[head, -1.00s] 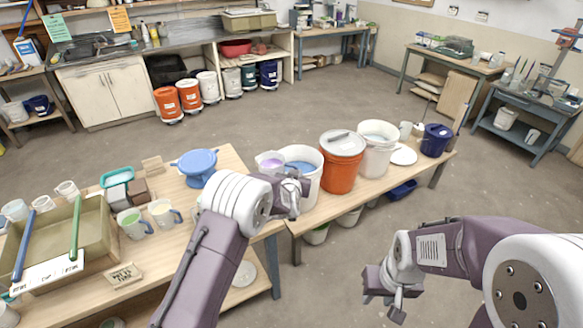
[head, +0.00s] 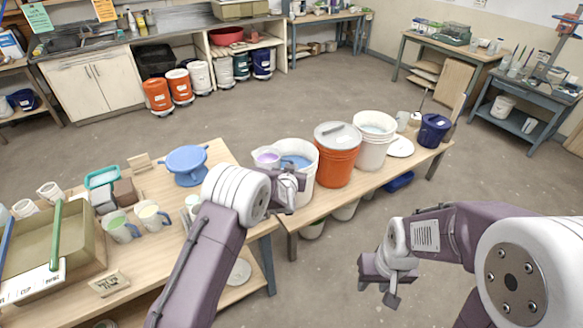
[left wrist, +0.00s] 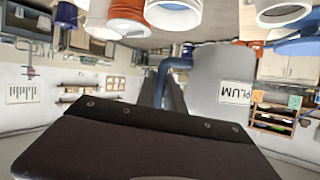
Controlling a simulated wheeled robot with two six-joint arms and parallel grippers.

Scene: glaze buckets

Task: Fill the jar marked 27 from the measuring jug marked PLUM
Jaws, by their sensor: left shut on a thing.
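The measuring jug (head: 267,156) holds purple liquid and shows just beyond my left gripper (head: 287,187), in front of the bucket of blue glaze (head: 303,185). In the left wrist view the jug (left wrist: 215,75) is pale grey with a blue handle, and its PLUM label appears upside down. My left gripper is shut on the jug; its fingers are mostly hidden. My right gripper (head: 378,287) hangs empty over the floor, its fingers apart. I cannot read the number 27 on any jar, so I cannot tell which one it is.
An orange lidded bucket (head: 336,160) and a white bucket (head: 373,145) stand right of the blue glaze. On the left table are a blue banding wheel (head: 186,163), a green-liquid jug (head: 121,228), a yellow-liquid jug (head: 152,214) and a tray (head: 85,265).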

